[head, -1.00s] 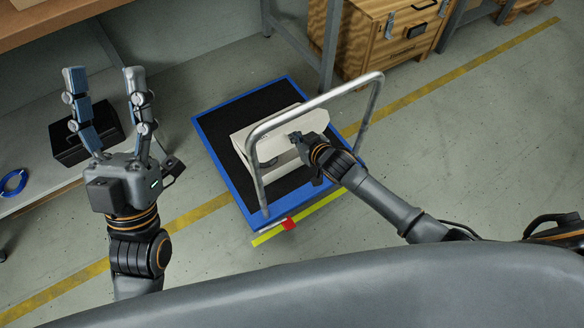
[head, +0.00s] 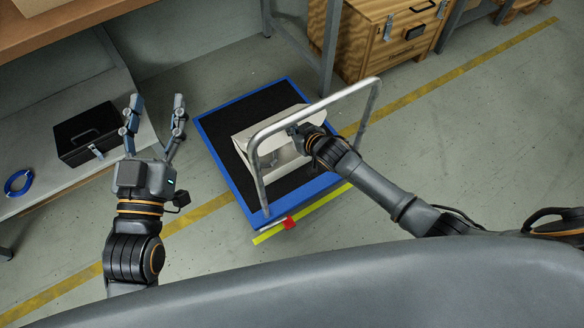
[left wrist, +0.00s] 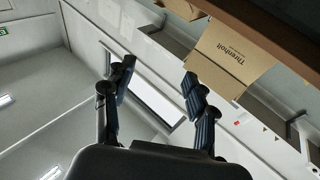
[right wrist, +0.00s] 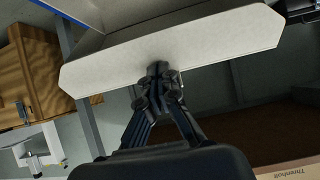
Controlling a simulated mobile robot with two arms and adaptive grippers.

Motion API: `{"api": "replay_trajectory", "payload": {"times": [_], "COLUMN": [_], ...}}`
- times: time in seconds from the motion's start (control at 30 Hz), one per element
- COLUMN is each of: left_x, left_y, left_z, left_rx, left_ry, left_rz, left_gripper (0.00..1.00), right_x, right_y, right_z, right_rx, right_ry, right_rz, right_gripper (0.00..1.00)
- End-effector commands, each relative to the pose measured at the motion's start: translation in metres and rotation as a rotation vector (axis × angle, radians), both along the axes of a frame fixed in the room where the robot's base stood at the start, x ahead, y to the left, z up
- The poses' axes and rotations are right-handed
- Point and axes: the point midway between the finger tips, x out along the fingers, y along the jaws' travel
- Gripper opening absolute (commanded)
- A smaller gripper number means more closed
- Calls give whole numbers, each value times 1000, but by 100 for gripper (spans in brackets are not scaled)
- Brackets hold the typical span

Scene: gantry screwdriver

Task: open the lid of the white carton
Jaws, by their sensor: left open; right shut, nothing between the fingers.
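The white carton (head: 269,121) sits on the black deck of a blue-edged cart, partly behind the cart's handle. Its lid (head: 314,117) looks partly raised, with a gap facing me. My right gripper (head: 293,131) is shut and empty, its fingertips at the lid's edge. In the right wrist view the pale lid flap (right wrist: 190,52), with cut corners, spans above the closed fingertips (right wrist: 158,70), which touch or nearly touch it. My left gripper (head: 157,100) is open and empty, raised left of the cart; its spread fingers also show in the left wrist view (left wrist: 158,75).
The cart's metal handle (head: 310,106) arches over the carton, close to my right gripper. The blue cart edge (head: 225,172) surrounds the deck. A black case (head: 88,135) and blue ring (head: 18,183) lie on a low shelf at left. A wooden crate (head: 385,40) stands behind.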

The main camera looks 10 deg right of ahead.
Motion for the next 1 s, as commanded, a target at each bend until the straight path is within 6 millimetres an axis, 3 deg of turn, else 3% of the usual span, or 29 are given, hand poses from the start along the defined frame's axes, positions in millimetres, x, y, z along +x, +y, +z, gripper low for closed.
{"api": "replay_trajectory", "payload": {"times": [0.33, 0.8, 1.0], "left_x": [3, 3, -1], "left_y": [4, 6, 10], "left_z": [-37, -44, -66], "left_rx": [54, 64, 96], "left_ry": [206, 244, 369], "left_rz": [12, 14, 23], "left_gripper": [57, 57, 57], "right_x": [6, 9, 16], "right_y": [3, 3, 6], "right_z": [10, 12, 19], "right_rx": [-4, -5, -8], "right_ry": [13, 16, 30], "right_rz": [1, 1, 0], "right_gripper": [0, 0, 0]}}
